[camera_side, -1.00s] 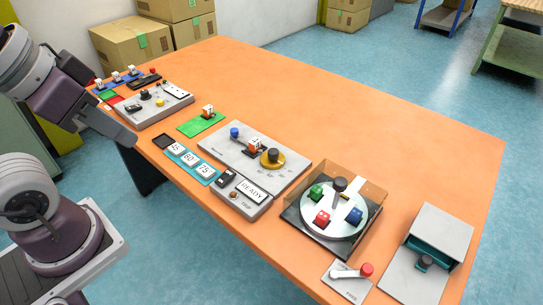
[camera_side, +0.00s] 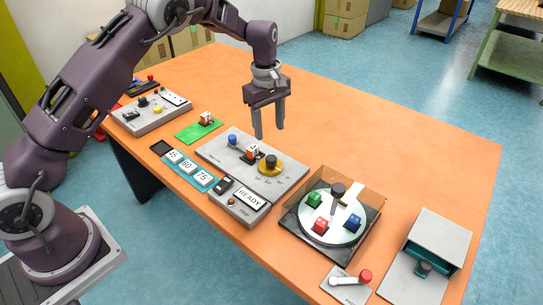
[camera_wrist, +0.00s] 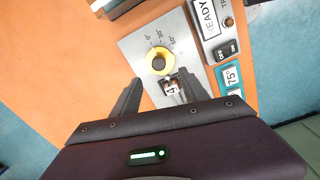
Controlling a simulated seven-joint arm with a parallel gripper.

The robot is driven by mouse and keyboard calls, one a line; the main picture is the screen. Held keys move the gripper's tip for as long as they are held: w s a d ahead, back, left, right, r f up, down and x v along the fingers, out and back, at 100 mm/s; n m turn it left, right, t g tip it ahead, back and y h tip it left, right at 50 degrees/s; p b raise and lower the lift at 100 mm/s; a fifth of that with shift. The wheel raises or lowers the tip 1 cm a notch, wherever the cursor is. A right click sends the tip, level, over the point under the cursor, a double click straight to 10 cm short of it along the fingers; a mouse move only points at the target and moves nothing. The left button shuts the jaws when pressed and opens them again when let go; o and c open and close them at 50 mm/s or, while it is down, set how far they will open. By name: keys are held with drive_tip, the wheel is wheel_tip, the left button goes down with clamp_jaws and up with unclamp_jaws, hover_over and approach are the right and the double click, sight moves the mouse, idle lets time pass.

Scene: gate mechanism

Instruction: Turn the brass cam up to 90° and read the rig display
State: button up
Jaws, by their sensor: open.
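The brass cam (camera_side: 270,165) is a yellow disc with a dark knob on the grey gate plate (camera_side: 290,182). It also shows in the wrist view (camera_wrist: 159,62), beside printed angle marks. A white block with a dark figure (camera_side: 252,151) sits next to the cam; in the wrist view the block (camera_wrist: 171,88) appears to read 4. The rig display (camera_side: 250,199) reads READY and shows at the top of the wrist view (camera_wrist: 208,18). My gripper (camera_side: 270,135) is open and empty, pointing down above the plate near the cam, touching nothing visible.
Tiles marked 45, 60 and 75 lie on a blue strip (camera_side: 163,149) in front of the plate. A blue knob (camera_side: 232,139) stands on the plate's left. A turntable (camera_side: 311,233) with coloured blocks stands to the right. The table's back right (camera_side: 400,140) is clear.

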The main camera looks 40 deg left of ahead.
sight(271, 158)
drive_tip(key=shift+n, duration=0.5)
drive_tip(key=f, duration=0.8)
drive_tip(key=w+f, duration=0.1)
drive_tip(key=f, duration=0.2)
drive_tip(key=shift+f, duration=0.4)
clamp_jaws()
